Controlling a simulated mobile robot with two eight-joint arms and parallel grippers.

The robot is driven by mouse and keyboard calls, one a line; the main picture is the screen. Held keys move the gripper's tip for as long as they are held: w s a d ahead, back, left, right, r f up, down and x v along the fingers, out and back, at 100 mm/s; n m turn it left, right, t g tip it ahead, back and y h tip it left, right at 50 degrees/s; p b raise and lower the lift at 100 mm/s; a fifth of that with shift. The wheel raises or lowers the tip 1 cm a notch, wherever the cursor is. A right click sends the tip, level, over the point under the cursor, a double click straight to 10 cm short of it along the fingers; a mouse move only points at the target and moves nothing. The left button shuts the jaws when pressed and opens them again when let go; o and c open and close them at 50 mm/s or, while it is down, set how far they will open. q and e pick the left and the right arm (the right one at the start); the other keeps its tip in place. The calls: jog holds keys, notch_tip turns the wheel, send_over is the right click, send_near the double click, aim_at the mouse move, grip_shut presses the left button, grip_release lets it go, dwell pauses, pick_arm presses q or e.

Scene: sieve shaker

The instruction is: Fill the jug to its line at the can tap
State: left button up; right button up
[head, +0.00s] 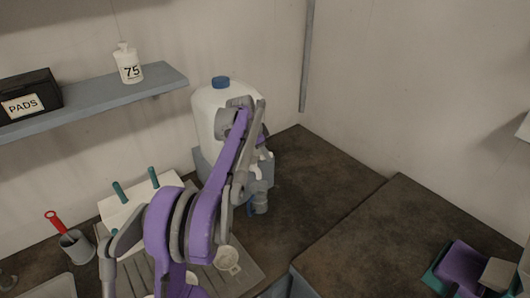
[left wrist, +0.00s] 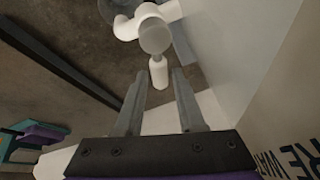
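The white can (head: 212,115) with a blue cap stands at the back of the counter; its lettered side (left wrist: 295,150) fills the right of the left wrist view. Its white tap (left wrist: 152,15) has a round knob and a short white end piece (left wrist: 159,74). My left gripper (left wrist: 158,95) is open and empty, its fingertips just short of that piece, one on either side. My arm hides much of the can in the head view. A clear rounded thing (left wrist: 112,9) beside the tap may be the jug; it is cut off. A small pale vessel with a handle (head: 228,260) sits on the ribbed board. No fill line is readable.
A shelf (head: 110,98) holds a PADS box (head: 30,92) and a bottle marked 75 (head: 129,66). A grey pot with a red-handled tool (head: 76,243) stands at left. A teal bin (head: 437,277) is at right. The counter right of the can is clear.

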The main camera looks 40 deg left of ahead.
pick_arm(q)
jog(key=v, duration=1)
jog(key=shift+s+r, duration=0.15)
jog(key=shift+r, duration=0.25)
pick_arm(e)
jog(key=shift+w+r, duration=0.15)
jog(key=shift+r, duration=0.15)
pick_arm(q)
jog(key=shift+o, duration=0.9)
jog(key=shift+f, duration=0.1)
jog(key=shift+o, duration=0.6)
jog(key=shift+f+b, duration=0.25)
jog(key=shift+b, duration=0.3)
jog(key=x, duration=1)
jog(key=shift+w+f, duration=0.1)
jog(key=shift+w, duration=0.1)
pick_arm(e)
jog(key=shift+s+f, duration=0.3)
jog(key=shift+f, duration=0.35)
jog(key=shift+s+f, duration=0.25)
jog(key=shift+f, duration=0.35)
